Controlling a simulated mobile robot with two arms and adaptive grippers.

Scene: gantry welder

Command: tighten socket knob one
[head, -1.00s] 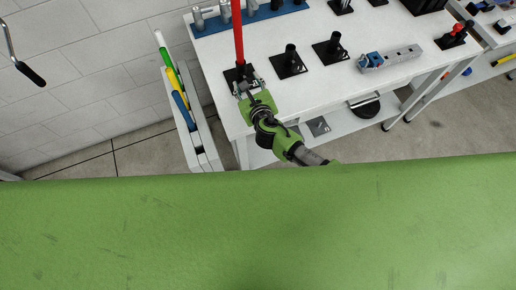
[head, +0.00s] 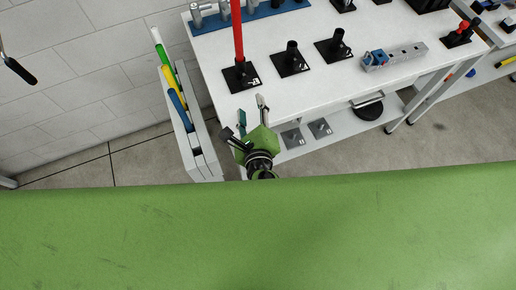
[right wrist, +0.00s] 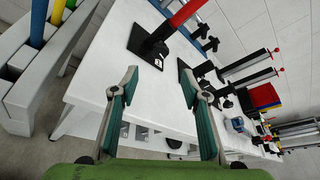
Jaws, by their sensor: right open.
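A red pole (head: 237,32) stands upright in the leftmost black socket (head: 241,77), which has a square black base plate on the white table (head: 215,55). My left gripper is not in view.
More black sockets (head: 291,60) stand empty to the right. A grey block with blue parts (head: 394,57) lies further right. A rack with coloured poles (head: 181,118) stands left of the table. A lower shelf (head: 345,124) holds small grey plates.

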